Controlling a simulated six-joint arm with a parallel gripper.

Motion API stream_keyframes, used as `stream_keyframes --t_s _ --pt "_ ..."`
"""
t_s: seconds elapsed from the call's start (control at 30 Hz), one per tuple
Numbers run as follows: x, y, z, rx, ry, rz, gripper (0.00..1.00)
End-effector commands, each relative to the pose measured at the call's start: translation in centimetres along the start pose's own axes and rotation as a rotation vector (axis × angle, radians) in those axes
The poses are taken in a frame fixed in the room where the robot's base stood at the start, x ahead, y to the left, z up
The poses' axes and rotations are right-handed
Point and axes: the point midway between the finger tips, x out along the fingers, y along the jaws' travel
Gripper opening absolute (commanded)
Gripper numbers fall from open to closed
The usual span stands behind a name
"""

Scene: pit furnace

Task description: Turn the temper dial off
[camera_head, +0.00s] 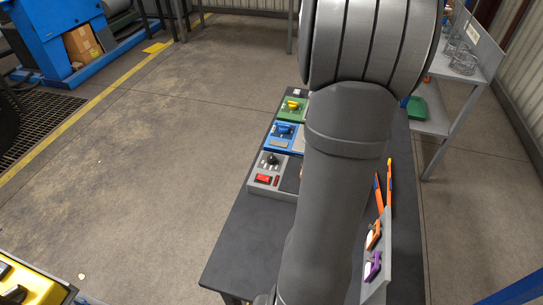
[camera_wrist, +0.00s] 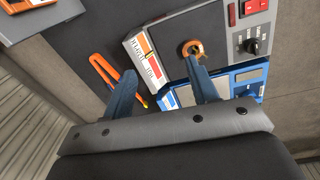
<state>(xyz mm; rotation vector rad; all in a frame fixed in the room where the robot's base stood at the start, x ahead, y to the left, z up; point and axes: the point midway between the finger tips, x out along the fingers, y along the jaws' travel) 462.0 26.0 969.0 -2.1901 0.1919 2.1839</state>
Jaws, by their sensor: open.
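Three panels with dials stand in a row on the dark table. The grey panel (camera_head: 257,189) has a black dial (camera_head: 271,160) and a red switch. The blue panel (camera_head: 271,137) has a blue dial (camera_head: 284,128), and the green panel (camera_head: 284,113) has a yellow dial (camera_head: 293,105). I cannot read which one is marked temper. The wrist view shows the black dial (camera_wrist: 248,46) at the right, beyond my right finger. My gripper (camera_wrist: 163,66) is open with nothing held. An orange-brown ring (camera_wrist: 190,48) is by its right fingertip. The arm hides my gripper in the head view.
A white-and-orange label plate (camera_wrist: 148,60) lies between the fingertips in the wrist view. Orange tongs (camera_wrist: 103,72) lie left of the left finger. Padlocks hang on an upright board (camera_head: 378,262) at the table's right. A side shelf (camera_head: 436,115) stands beyond.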

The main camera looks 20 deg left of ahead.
Motion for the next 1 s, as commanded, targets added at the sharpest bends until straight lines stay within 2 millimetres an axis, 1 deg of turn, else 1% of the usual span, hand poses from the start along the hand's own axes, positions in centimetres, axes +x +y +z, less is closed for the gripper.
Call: stream_keyframes --t_s 0.03,0.07,0.1,0.17,0.2,0.3,0.4,0.5,0.6,0.67,0.77,0.83,1.0 --pt "0.0 -2.5 -1.9 0.045 0.001 -0.006 0.53" --pt "-0.1 -3.8 -2.8 0.083 0.001 -0.01 0.53" --pt "-0.2 -5.7 -4.0 0.132 0.0 -0.016 0.53" --pt "-0.2 -8.6 -5.6 0.203 -0.002 -0.024 0.53" --pt "-0.3 -10.4 -6.5 0.25 -0.003 -0.03 0.53" --pt "-0.2 -14.6 -8.1 0.351 -0.009 -0.041 0.53" --pt "-0.1 -17.6 -8.9 0.425 -0.015 -0.048 0.53" --pt "-0.1 -19.4 -9.4 0.471 -0.018 -0.053 0.53" --pt "0.1 -20.1 -9.5 0.491 -0.021 -0.054 0.53" --pt "0.5 -20.2 -9.6 0.495 -0.021 -0.054 0.53" --pt "1.9 -20.2 -9.5 0.495 -0.023 -0.052 0.53" --pt "3.1 -20.2 -9.4 0.494 -0.023 -0.052 0.53" --pt "6.9 -20.4 -9.4 0.494 -0.024 -0.051 0.53"
